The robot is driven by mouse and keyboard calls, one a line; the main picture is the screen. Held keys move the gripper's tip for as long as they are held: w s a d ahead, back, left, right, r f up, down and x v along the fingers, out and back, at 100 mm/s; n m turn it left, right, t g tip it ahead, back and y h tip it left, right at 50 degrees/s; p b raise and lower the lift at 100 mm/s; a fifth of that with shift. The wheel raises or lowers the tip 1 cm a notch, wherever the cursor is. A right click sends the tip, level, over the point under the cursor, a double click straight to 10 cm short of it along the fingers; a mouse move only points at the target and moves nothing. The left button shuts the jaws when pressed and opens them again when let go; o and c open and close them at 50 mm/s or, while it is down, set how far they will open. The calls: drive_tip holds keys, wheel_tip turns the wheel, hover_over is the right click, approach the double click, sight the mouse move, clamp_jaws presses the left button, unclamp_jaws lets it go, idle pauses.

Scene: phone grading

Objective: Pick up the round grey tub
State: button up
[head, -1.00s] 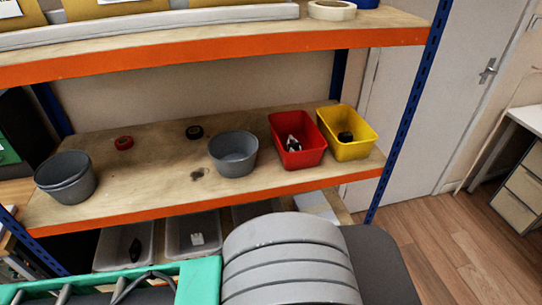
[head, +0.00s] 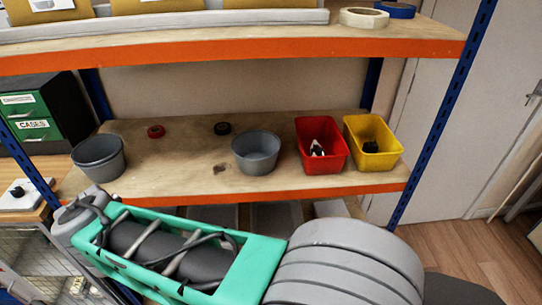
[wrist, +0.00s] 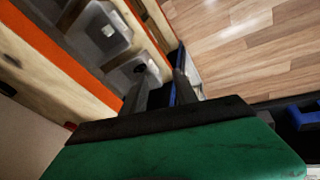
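A round grey tub (head: 256,153) stands upright on the middle shelf, left of the red bin. A second round grey tub (head: 98,158), which looks like two nested together, stands at the left end of the same shelf. My gripper shows in the wrist view (wrist: 164,78), with two dark fingers apart and nothing seen between them. It points past the shelving's orange edge, with lower-shelf bins and the floor beyond. Neither round tub can be made out in the wrist view. The fingers cannot be made out in the head view.
A red bin (head: 321,146) and a yellow bin (head: 373,143) stand right of the tub. Red tape (head: 156,131) and black tape (head: 222,128) lie behind. The upper shelf's orange edge (head: 230,50) overhangs. Blue posts (head: 440,120) bound the shelving. Bare shelf lies between the tubs.

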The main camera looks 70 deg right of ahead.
drive_tip(key=s+d+r+n+g+h, duration=0.1)
drive_tip(key=d+n+g+h, duration=0.3)
drive_tip(key=d, duration=1.1)
drive_tip(key=n+g+h, duration=0.5)
drive_tip(key=h, duration=0.1)
approach(275, 155)
drive_tip(key=x, duration=0.9)
drive_tip(key=shift+w+f, duration=0.2)
drive_tip(key=shift+w, duration=0.15)
drive_tip(key=shift+a, duration=0.1)
clamp_jaws()
